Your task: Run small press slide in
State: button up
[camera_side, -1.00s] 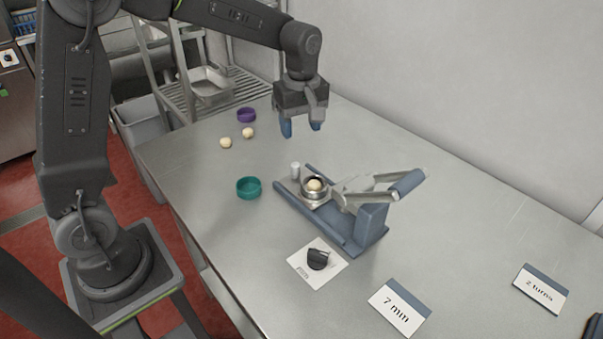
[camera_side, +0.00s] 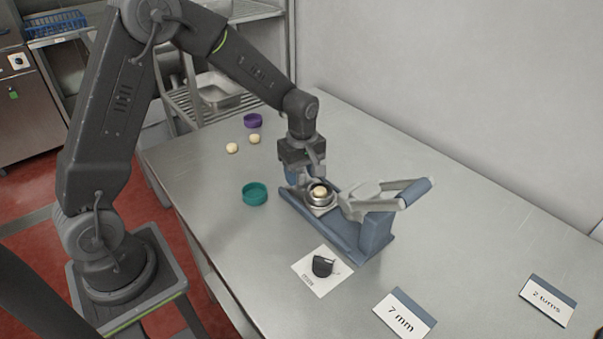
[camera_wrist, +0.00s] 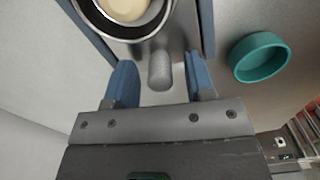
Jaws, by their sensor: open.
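The small press (camera_side: 376,229) stands on the steel table, its blue base carrying a slide with a round metal cup (camera_side: 321,196). A pale dough ball (camera_side: 319,191) sits in the cup; it also shows at the top of the wrist view (camera_wrist: 124,8). The press lever with its blue grip (camera_side: 414,193) is raised to the right. My gripper (camera_wrist: 160,88) is open, its blue fingers on either side of the slide's upright grey peg (camera_wrist: 160,70), with gaps visible on both sides. In the side view my gripper (camera_side: 304,178) hides the peg.
A teal ring dish (camera_side: 255,194) stands left of the press. Two dough balls (camera_side: 254,139) and a purple dish (camera_side: 253,120) lie farther back. A black knob on a white card (camera_side: 322,268) and signs reading "7 mm" (camera_side: 404,314) and "2 turns" (camera_side: 547,300) lie in front and to the right.

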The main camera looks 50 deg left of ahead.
jog(key=shift+f, duration=0.2)
grip_shut()
dwell(0.4)
